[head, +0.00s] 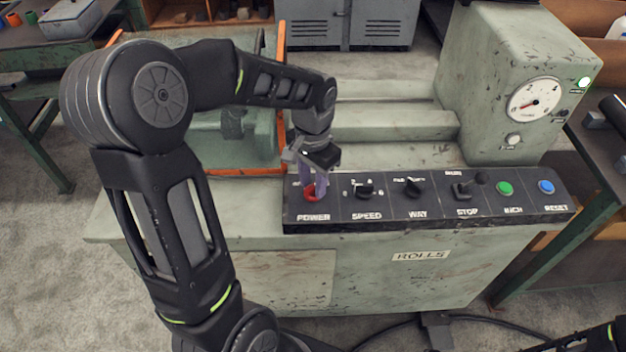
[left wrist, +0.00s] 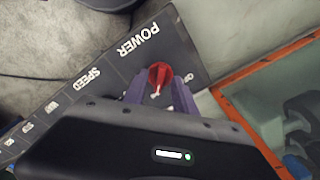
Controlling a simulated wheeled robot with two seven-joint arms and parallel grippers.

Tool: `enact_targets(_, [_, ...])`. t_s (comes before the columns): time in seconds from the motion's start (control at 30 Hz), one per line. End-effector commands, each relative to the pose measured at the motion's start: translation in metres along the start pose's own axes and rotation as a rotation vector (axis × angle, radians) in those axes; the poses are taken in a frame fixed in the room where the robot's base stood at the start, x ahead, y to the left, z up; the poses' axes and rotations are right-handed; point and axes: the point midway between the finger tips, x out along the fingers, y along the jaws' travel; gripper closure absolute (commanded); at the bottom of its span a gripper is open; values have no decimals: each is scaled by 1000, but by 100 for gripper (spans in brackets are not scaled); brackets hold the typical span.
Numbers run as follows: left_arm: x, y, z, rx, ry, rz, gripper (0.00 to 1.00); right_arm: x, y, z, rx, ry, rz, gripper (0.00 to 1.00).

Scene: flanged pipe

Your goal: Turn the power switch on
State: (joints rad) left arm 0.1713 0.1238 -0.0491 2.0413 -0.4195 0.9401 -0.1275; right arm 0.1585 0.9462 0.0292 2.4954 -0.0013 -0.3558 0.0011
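The red power switch (head: 311,194) is a round knob above the word POWER at the left end of the black control panel (head: 340,213). It also shows in the left wrist view (left wrist: 160,75), with a white mark pointing down toward my gripper body. My left gripper (head: 315,192) reaches down over the knob. In the left wrist view its two purple fingers (left wrist: 159,88) stand apart, one on each side of the knob. I see no clear grip on it. The fingers partly hide the knob and its labels. My right gripper is out of view.
Right of the knob sit the SPEED switch (head: 365,191), the WAY switch (head: 414,187), the STOP lever (head: 463,189), a green button (head: 504,188) and a blue button (head: 546,187). A gauge (head: 534,100) and a lit lamp (head: 584,82) are on the housing. An orange-edged frame (head: 281,60) stands behind my left arm.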

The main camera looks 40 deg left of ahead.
Motion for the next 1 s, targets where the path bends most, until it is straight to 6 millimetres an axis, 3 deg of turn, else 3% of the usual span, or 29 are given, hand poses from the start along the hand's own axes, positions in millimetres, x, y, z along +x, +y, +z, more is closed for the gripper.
enact_targets(0.23, [-12,0,-1,0,3,-1,67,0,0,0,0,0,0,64])
enact_targets(0.63, [-72,0,0,0,2,-1,67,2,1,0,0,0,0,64])
enact_targets(1.0, [-78,0,0,0,0,0,67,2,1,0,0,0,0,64])
